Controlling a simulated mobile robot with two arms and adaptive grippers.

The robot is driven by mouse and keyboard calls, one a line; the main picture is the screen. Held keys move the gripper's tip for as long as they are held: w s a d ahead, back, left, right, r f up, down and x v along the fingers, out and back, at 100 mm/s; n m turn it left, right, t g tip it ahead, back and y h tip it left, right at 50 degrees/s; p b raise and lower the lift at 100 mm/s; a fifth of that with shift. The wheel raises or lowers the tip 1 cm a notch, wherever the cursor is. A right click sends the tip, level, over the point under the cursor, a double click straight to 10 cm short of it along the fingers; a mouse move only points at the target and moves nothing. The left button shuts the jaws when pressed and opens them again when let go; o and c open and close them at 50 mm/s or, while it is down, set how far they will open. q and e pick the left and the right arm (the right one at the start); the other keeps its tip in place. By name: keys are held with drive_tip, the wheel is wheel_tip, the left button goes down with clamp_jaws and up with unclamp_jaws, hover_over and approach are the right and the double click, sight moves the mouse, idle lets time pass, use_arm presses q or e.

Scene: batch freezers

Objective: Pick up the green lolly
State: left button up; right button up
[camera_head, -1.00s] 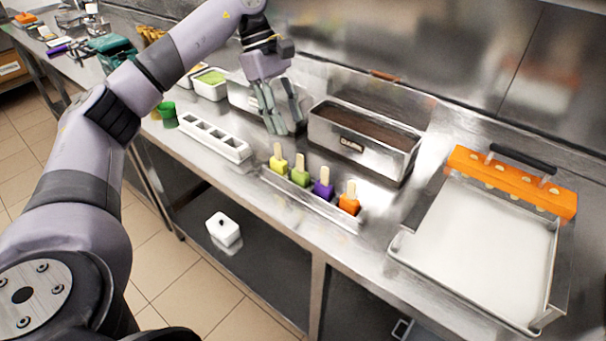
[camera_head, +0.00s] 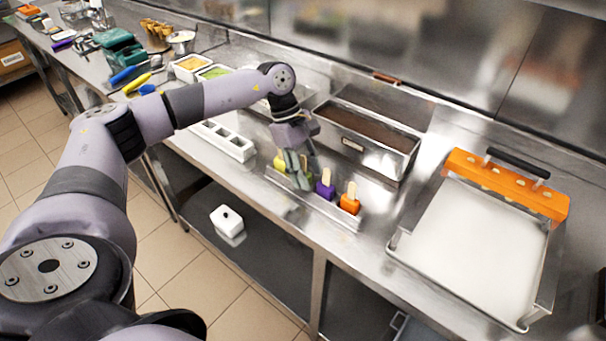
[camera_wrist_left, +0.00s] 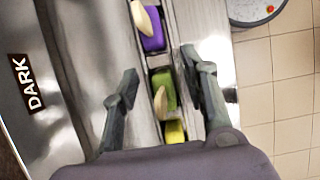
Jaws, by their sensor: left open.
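The green lolly (camera_wrist_left: 168,84), with a pale stick, stands in a narrow metal rack (camera_head: 318,205) between the purple lolly (camera_wrist_left: 153,42) and the yellow lolly (camera_wrist_left: 175,133). In the head view my left gripper largely hides it. My left gripper (camera_head: 298,184) is over the rack, pointing down. In the left wrist view my left gripper (camera_wrist_left: 160,72) is open, with one finger on each side of the rack and the green lolly seen between them. I cannot tell whether the fingers touch it. My right gripper is not in view.
The orange lolly (camera_head: 349,205) stands at the rack's right end, beside the purple one. A metal tub marked DARK (camera_head: 385,160) is behind the rack. A white mould (camera_head: 240,152) lies to the left. A white-lined tray (camera_head: 470,250) and orange bar (camera_head: 515,188) are at right.

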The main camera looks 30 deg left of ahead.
use_arm(q)
drive_tip(key=shift+c, duration=0.5)
clamp_jaws()
